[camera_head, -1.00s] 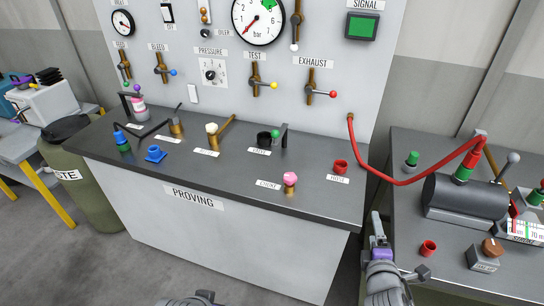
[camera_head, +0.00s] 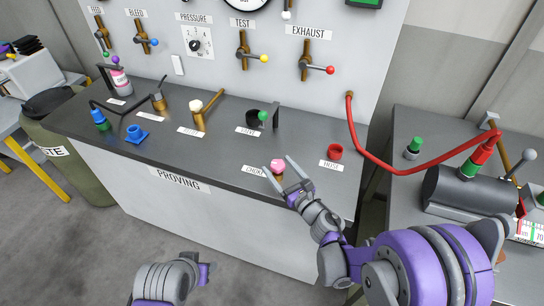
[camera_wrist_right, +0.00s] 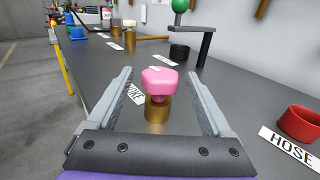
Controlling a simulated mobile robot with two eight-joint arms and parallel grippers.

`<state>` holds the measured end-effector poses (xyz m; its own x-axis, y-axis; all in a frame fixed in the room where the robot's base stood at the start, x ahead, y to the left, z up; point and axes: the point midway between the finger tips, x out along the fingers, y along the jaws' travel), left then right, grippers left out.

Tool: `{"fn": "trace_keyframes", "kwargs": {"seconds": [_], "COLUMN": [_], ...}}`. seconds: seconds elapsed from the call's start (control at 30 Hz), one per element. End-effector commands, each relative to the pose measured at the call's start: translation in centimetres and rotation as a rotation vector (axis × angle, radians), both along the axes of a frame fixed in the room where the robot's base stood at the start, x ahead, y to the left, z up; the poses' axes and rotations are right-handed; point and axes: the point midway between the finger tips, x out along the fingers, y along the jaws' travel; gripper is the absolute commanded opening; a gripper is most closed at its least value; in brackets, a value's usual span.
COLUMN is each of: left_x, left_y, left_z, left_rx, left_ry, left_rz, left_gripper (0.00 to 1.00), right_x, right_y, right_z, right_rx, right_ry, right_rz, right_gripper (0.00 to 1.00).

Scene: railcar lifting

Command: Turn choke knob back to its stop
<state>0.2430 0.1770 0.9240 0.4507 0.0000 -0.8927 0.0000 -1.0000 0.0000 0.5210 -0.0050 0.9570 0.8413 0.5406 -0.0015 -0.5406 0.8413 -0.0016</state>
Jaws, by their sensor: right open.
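The choke knob (camera_head: 277,165) is pink and sits on a short brass base near the front edge of the proving bench, beside its label. In the right wrist view the pink knob (camera_wrist_right: 160,80) stands upright on its brass base (camera_wrist_right: 158,109), between the two fingers and apart from both. My right gripper (camera_head: 286,179) is open around the knob, its fingers pointing toward the panel. The right gripper's fingers also show in the right wrist view (camera_wrist_right: 159,100). My left arm (camera_head: 168,282) shows at the bottom; whether its gripper is open or shut cannot be seen.
A red ring (camera_head: 335,152) with a HOSE label stands right of the knob. A black cup with a green-knobbed post (camera_head: 264,116) is behind it. A red hose (camera_head: 371,155) hangs from the panel to the right bench. The bench top (camera_head: 225,160) left of the knob is clear.

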Motion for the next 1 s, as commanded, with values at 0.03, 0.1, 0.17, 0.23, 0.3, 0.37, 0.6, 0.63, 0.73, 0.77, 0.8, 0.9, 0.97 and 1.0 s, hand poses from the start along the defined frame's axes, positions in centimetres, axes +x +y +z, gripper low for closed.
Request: {"fn": "trace_keyframes", "kwargs": {"seconds": [0.03, 0.1, 0.17, 0.23, 0.3, 0.37, 0.6, 0.63, 0.73, 0.77, 0.8, 0.9, 0.97, 1.0], "left_x": [0.1, 0.2, 0.2, 0.3, 0.3, 0.3, 0.3, 0.3, 0.3, 0.3, 0.3, 0.3, 0.3, 0.3], "left_y": [0.0, 0.0, 0.0, 0.0, 0.0, 0.0, 0.0, 0.0, 0.0, 0.0, 0.0, 0.0, 0.0, 0.0], "left_z": [0.4, 0.6, 0.7, 0.9, 0.9, 1.0, 0.9, 0.9, 0.9, 0.9, 0.9, 0.9, 0.9, 0.9], "left_rx": [0.000, 0.000, 0.000, 0.000, 0.000, 0.000, 0.000, 0.000, 0.000, 0.000, 0.000, 0.000, 0.000, 0.000], "left_ry": [-0.002, -0.004, -0.004, -0.005, -0.006, -0.006, -0.006, -0.006, -0.006, -0.006, -0.006, -0.006, -0.006, -0.006], "left_rz": [0.000, 0.000, 0.000, 0.000, 0.000, 0.000, 0.000, 0.000, 0.000, 0.000, 0.000, 0.000, 0.000, 0.000], "left_gripper": [0.50, 0.50, 0.50, 0.50, 0.50, 0.50, 0.50, 0.50, 0.50, 0.50, 0.50, 0.50, 0.50, 0.50], "right_x": [0.9, 1.8, 2.4, 3.0, 3.3, 3.5, 3.6, 3.6, 3.6, 3.6, 3.6, 3.6, 3.6, 3.6], "right_y": [0.6, 1.2, 1.6, 1.9, 2.2, 2.3, 2.3, 2.3, 2.3, 2.3, 2.3, 2.3, 2.3, 2.3], "right_z": [0.2, 0.2, 0.1, 0.1, 0.1, 0.1, 0.0, 0.0, 0.0, 0.0, 0.0, 0.0, 0.0, 0.0], "right_rx": [0.001, 0.001, 0.001, 0.001, 0.001, 0.001, 0.002, 0.002, 0.002, 0.002, 0.002, 0.002, 0.002, 0.002], "right_ry": [-0.001, -0.001, 0.000, 0.001, 0.001, 0.001, 0.001, 0.001, 0.001, 0.001, 0.001, 0.001, 0.001, 0.001], "right_rz": [0.002, 0.002, 0.000, 0.000, 0.000, 0.000, -0.001, -0.001, -0.001, -0.001, -0.001, -0.001, -0.001, -0.001], "right_gripper": [0.84, 0.84, 0.84, 0.84, 0.84, 0.84, 0.84, 0.84, 0.66, 0.61, 0.54, 0.36, 0.25, 0.18]}}
